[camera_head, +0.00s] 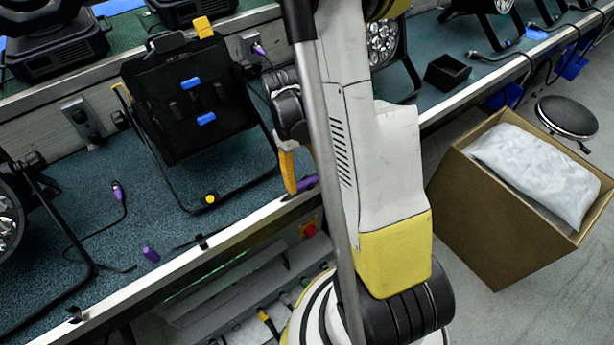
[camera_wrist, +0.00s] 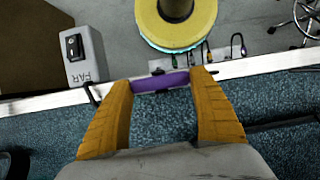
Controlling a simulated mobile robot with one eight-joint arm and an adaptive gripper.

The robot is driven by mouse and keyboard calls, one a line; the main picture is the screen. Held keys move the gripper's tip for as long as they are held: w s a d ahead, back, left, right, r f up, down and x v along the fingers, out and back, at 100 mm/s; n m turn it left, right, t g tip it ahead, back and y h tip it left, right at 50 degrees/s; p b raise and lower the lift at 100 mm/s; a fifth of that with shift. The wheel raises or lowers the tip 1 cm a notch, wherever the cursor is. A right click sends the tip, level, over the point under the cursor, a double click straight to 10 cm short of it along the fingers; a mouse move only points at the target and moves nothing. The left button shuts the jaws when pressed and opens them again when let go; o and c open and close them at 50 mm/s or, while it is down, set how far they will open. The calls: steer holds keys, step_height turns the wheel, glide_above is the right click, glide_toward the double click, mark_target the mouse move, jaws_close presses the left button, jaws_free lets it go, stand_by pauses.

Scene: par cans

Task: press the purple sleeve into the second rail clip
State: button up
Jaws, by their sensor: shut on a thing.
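My gripper (camera_wrist: 160,83) is shut on a purple sleeve (camera_wrist: 158,81), which lies crosswise between its two orange fingertips. The sleeve is over the pale rail (camera_wrist: 40,103) at the bench edge. A small black clip (camera_wrist: 157,71) shows right behind the sleeve; I cannot tell whether the sleeve sits in it. In the head view my gripper (camera_head: 298,182) is at the bench's front rail (camera_head: 240,222), with the sleeve's end (camera_head: 307,183) showing beside the finger. Black rail clips stand further left, one at mid rail (camera_head: 202,242) and one near the lower left (camera_head: 75,314).
A loose purple sleeve (camera_head: 151,254) lies on the bench near the rail, and a cable with a purple end (camera_head: 118,192) lies behind it. A black par can (camera_head: 188,98) stands close left of my gripper. A grey switch box (camera_wrist: 86,55) is beyond the rail. A cardboard box (camera_head: 500,215) stands right.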

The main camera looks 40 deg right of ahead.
steer(key=shift+f, duration=0.1)
steer(key=shift+c, duration=0.4)
steer(key=shift+f, duration=0.2)
steer(key=shift+c, duration=0.8)
steer(key=o, duration=1.3)
steer(key=v, duration=1.2)
steer(key=s+a+r+t, duration=0.1)
steer(key=a+r+t, duration=0.2)
steer(key=a+t, duration=0.1)
steer(key=s+a+r+t, duration=0.2)
steer(key=a+r+t, duration=0.2)
steer(key=a, duration=0.2)
steer(key=s+a+r+n+t, duration=0.1)
steer(key=s+a+r+t, duration=0.1)
steer(key=a, duration=0.3)
steer(key=shift+a+r+t, duration=0.4)
steer(key=shift+r+t, duration=0.35)
steer(key=shift+t, duration=0.15)
